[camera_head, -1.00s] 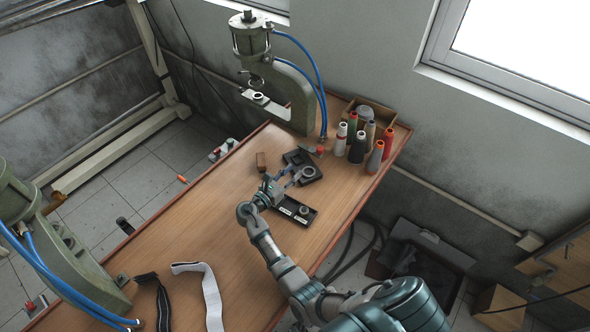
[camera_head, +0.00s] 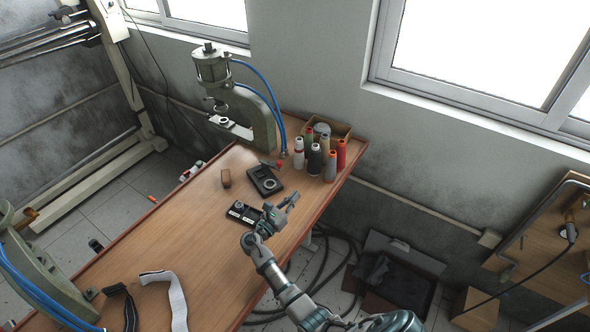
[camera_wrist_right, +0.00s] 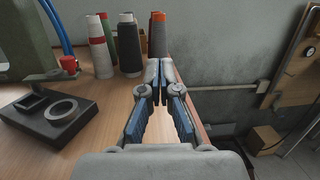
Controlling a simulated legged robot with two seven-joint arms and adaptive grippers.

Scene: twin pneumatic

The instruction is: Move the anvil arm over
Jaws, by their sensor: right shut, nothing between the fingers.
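The back green press (camera_head: 265,125) has a lower arm (camera_head: 232,126) reaching left with a pale ring on its end. A black fixture (camera_head: 268,187) with a grey ring (camera_head: 270,184) lies before the press; in the right wrist view the fixture (camera_wrist_right: 75,125) is at the left. A flat grey piece with a red knob (camera_wrist_right: 68,63) shows behind it. I cannot tell which part is the anvil arm. My right gripper (camera_head: 292,199) is shut and empty above the table's right side, right of the fixture; it also shows in the right wrist view (camera_wrist_right: 157,75). My left gripper is out of view.
Several thread spools (camera_head: 315,158) stand at the back right, by a wooden box (camera_head: 335,128). A second black tray (camera_head: 240,214) lies near my right wrist. Straps (camera_head: 178,300) lie at the front. A second press (camera_head: 40,280) is at the left. The table's middle left is clear.

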